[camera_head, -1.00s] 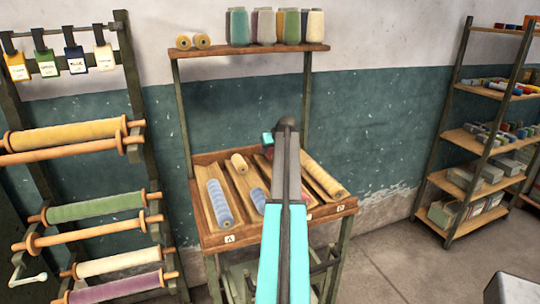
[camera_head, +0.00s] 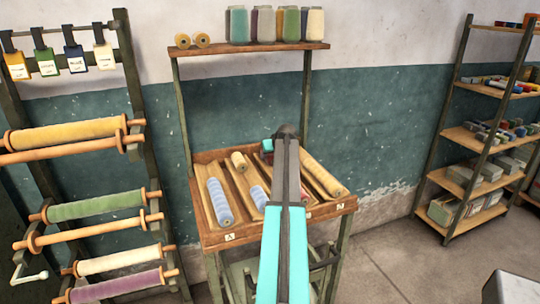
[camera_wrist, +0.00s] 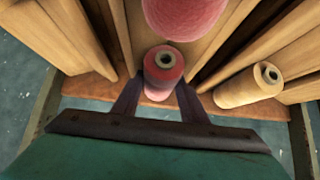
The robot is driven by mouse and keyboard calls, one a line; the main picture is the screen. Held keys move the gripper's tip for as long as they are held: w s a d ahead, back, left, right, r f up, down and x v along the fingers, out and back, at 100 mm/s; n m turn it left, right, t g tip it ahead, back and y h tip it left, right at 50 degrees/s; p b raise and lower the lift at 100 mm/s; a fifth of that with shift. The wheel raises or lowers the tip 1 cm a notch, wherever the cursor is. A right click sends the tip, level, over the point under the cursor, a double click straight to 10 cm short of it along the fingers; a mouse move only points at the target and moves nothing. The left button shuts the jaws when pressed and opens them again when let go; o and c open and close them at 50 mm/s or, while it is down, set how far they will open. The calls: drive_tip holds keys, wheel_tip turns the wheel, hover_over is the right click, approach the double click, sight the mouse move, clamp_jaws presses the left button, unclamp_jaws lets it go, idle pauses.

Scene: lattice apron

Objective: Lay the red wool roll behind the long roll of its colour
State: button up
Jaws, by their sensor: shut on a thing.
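My gripper (camera_wrist: 159,92) is shut on the short red wool roll (camera_wrist: 163,68), with one finger on each side of it. The roll's end with its dark hole faces the wrist camera. A longer pink-red roll (camera_wrist: 185,14) lies just beyond it in the wrist view, cut off by the top edge. The held roll is at the back end of that lane; whether it touches the wood cannot be told. In the head view my arm hides most of that lane of the wooden tray (camera_head: 216,240).
A short tan roll (camera_wrist: 250,86) lies in the neighbouring lane; it also shows in the head view (camera_head: 239,161). Blue rolls (camera_head: 220,202) lie in the left lanes, a long yellow roll (camera_head: 323,178) in the right one. Posts carry a shelf (camera_head: 250,54) above the tray.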

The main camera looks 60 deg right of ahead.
drive_tip(key=shift+a+f, duration=0.1)
drive_tip(key=shift+f, duration=0.15)
drive_tip(key=o, duration=1.2)
drive_tip(key=shift+s+f, duration=0.1)
drive_tip(key=shift+s+r+p, duration=0.1)
drive_tip(key=shift+r+p, duration=0.2)
drive_tip(key=shift+r, duration=0.35)
drive_tip(key=b+v, duration=0.2)
drive_tip(key=v, duration=0.9)
drive_tip(key=shift+a+r, duration=0.2)
drive_tip(key=shift+r, duration=0.15)
drive_tip(key=shift+s, duration=0.1)
